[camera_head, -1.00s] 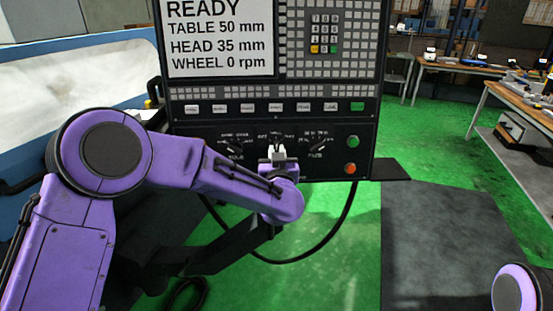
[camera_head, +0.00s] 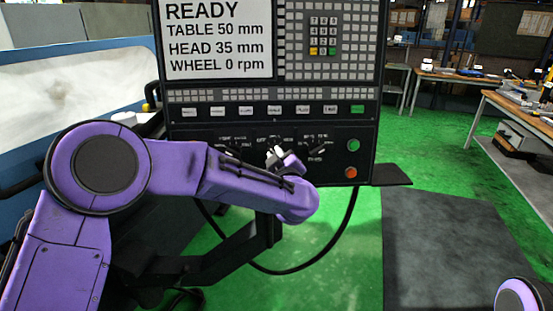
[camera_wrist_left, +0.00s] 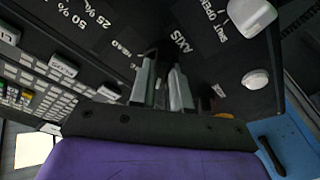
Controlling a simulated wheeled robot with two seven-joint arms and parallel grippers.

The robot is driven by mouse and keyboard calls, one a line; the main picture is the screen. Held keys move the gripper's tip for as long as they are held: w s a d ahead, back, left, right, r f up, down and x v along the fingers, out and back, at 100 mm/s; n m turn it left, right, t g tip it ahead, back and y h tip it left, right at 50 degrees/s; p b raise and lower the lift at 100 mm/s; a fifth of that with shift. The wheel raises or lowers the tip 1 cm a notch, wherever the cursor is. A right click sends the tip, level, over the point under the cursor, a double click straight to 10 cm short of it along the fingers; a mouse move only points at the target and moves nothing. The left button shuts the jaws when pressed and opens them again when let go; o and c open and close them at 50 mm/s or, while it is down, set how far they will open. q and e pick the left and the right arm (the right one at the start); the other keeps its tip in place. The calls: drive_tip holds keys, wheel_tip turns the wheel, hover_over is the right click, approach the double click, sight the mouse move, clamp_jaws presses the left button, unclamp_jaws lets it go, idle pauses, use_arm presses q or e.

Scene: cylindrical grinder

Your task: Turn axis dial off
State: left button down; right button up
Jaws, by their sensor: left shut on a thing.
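The black control panel (camera_head: 345,165) of the grinder carries a lower row of dials. My left gripper (camera_head: 273,155) is at the middle dial, tilted over to the right in the head view. In the left wrist view its two grey fingers (camera_wrist_left: 163,80) point at the panel beside the printed AXIS label (camera_wrist_left: 181,40). The fingers are closed on the axis dial, which they mostly hide; its exact pointer position cannot be read. The right gripper is out of view.
A screen (camera_head: 218,40) above reads READY, with wheel 0 rpm. A green button (camera_head: 353,145) and a red button (camera_head: 351,173) sit right of the dials. A black cable hangs below the panel. Green floor lies to the right.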

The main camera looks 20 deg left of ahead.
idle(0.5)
use_arm(q)
drive_tip(key=c, duration=1.1)
unclamp_jaws()
drive_tip(key=b+v, duration=0.3)
drive_tip(key=v, duration=0.7)
drive_tip(key=shift+s, duration=0.3)
